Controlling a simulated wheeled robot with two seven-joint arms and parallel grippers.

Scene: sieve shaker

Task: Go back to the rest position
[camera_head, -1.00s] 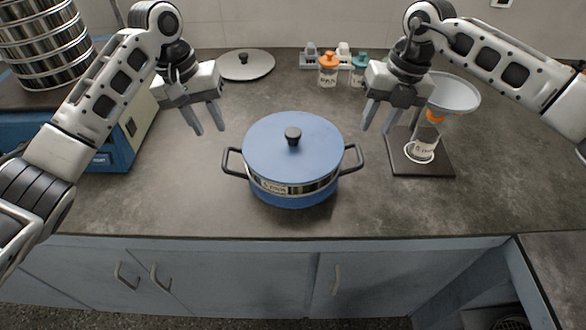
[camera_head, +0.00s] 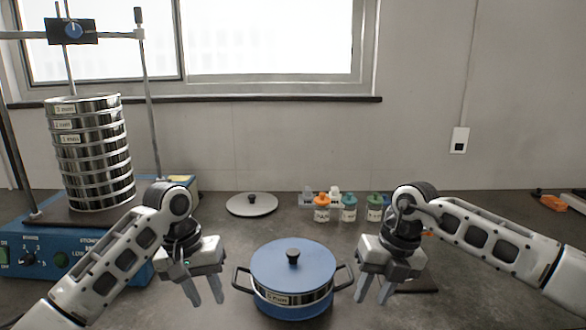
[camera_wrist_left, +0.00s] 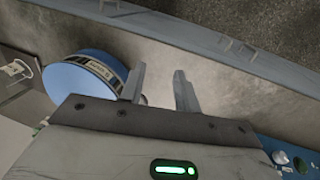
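My left gripper (camera_head: 205,291) is open and empty, to the left of the blue pot (camera_head: 291,304). My right gripper (camera_head: 374,288) is open and empty, to the right of the pot. The pot has a blue lid with a black knob (camera_head: 292,257), a silver band with a label and two dark side handles. It stands on the counter, and neither gripper appears to touch it. In the left wrist view the left gripper's fingers (camera_wrist_left: 160,84) are apart with bare counter between them, and the pot (camera_wrist_left: 72,76) shows beside them.
The sieve shaker (camera_head: 88,250) with its sieve stack (camera_head: 92,160) stands at the left. A silver lid (camera_head: 252,204) lies behind the pot.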

